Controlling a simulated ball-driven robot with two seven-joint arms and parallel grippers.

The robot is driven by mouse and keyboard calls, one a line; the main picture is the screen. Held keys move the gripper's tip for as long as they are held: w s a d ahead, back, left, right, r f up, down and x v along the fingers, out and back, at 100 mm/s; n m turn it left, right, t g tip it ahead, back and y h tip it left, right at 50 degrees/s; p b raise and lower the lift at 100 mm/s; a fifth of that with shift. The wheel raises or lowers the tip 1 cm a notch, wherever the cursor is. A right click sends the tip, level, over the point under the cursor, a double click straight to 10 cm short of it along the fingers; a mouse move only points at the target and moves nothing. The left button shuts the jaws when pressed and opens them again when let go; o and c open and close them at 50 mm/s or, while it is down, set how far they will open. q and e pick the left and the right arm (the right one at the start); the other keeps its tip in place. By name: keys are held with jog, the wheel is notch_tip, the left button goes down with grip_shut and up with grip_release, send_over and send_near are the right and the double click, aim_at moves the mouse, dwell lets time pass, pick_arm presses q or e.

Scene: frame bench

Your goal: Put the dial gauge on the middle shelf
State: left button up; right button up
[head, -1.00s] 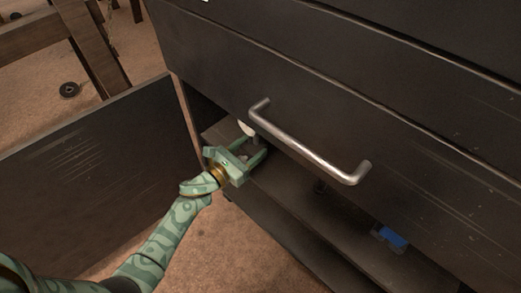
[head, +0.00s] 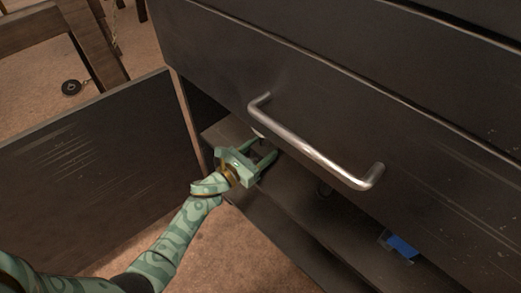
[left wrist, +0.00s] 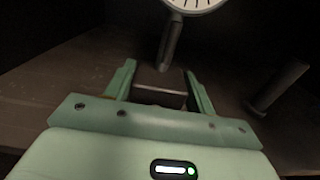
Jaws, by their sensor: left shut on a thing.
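My left gripper (head: 266,149) reaches into the open cabinet below the drawer with the handle. It also shows in the left wrist view (left wrist: 160,72), its fingers shut on the block-like base (left wrist: 160,88) of the dial gauge. The gauge's post (left wrist: 172,42) stands upright from the base, and its white dial (left wrist: 196,4) is cut off by the top edge. In the head view only a pale bit of the gauge (head: 258,132) shows beside the handle. The gauge is over or on the shelf (head: 290,197); contact cannot be told. My right gripper is out of view.
A dark cylinder (left wrist: 278,87) stands or lies on the shelf right of the gauge. A blue object (head: 402,247) is farther right in the cabinet. The drawer handle (head: 315,150) juts out above the opening. An open door panel (head: 90,185) is at the left.

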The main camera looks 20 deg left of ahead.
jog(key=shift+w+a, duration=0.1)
pick_arm(q)
jog(key=o, duration=1.6)
jog(key=shift+f, duration=0.1)
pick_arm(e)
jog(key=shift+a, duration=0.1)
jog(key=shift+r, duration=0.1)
pick_arm(q)
jog(key=shift+r, duration=0.25)
jog(key=p+v, duration=0.2)
jog(key=v, duration=1)
jog(key=shift+f+p, duration=0.1)
jog(key=shift+p, duration=0.3)
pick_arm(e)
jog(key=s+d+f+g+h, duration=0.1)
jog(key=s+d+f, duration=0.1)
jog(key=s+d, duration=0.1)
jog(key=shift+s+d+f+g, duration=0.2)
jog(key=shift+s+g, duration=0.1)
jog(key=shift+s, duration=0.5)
pick_arm(q)
jog(key=shift+s, duration=0.1)
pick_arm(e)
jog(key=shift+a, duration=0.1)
